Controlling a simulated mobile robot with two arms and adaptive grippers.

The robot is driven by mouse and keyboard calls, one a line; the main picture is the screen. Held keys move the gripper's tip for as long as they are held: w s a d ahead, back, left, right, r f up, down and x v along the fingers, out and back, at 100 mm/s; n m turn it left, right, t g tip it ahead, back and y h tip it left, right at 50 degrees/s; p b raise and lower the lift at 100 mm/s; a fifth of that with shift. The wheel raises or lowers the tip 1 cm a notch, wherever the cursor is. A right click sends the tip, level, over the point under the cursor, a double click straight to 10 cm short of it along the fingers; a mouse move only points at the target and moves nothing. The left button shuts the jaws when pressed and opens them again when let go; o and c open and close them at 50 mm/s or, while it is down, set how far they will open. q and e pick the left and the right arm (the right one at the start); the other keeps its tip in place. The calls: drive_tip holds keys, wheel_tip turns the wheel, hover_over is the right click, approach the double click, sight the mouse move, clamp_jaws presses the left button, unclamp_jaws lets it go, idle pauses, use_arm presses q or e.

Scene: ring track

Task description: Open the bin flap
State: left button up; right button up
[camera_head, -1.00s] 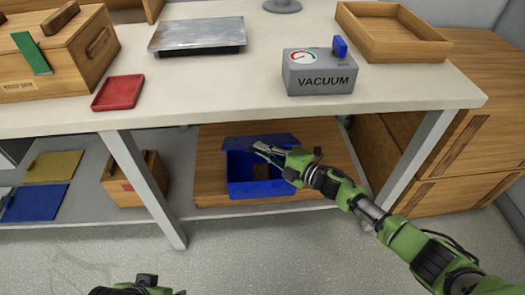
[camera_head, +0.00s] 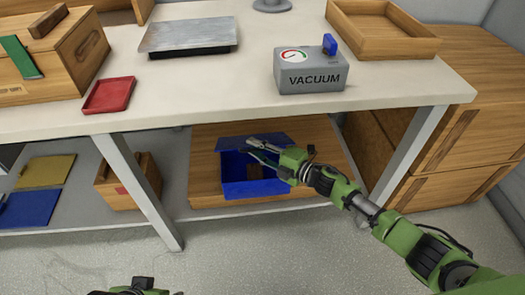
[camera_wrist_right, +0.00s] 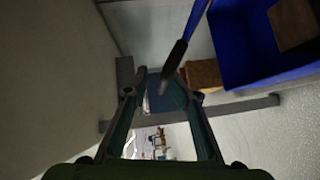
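The blue bin (camera_head: 234,190) stands on a wooden board on the lower shelf under the table. Its blue flap (camera_head: 232,143) is raised at the back, and the bin's mouth shows with a brown patch inside. My right gripper (camera_head: 256,147) is over the bin, close to the flap; its fingers stand apart. In the right wrist view the gripper (camera_wrist_right: 160,85) is open, with a thin dark edge between the fingers, perhaps the flap. Touch is unclear. The bin (camera_wrist_right: 235,60) shows at upper right there. My left gripper (camera_head: 138,287) is barely in view at the bottom edge.
The table's metal legs (camera_head: 140,190) flank the bin. A wooden box (camera_head: 130,180) and yellow and blue panels (camera_head: 48,170) lie left on the shelf. The grey vacuum box (camera_head: 311,72) and a red tray (camera_head: 109,96) are on the tabletop. Wooden cabinets (camera_head: 465,130) stand right.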

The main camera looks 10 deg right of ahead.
drive_tip(key=v, duration=1.2)
drive_tip(key=shift+a+f, duration=0.1)
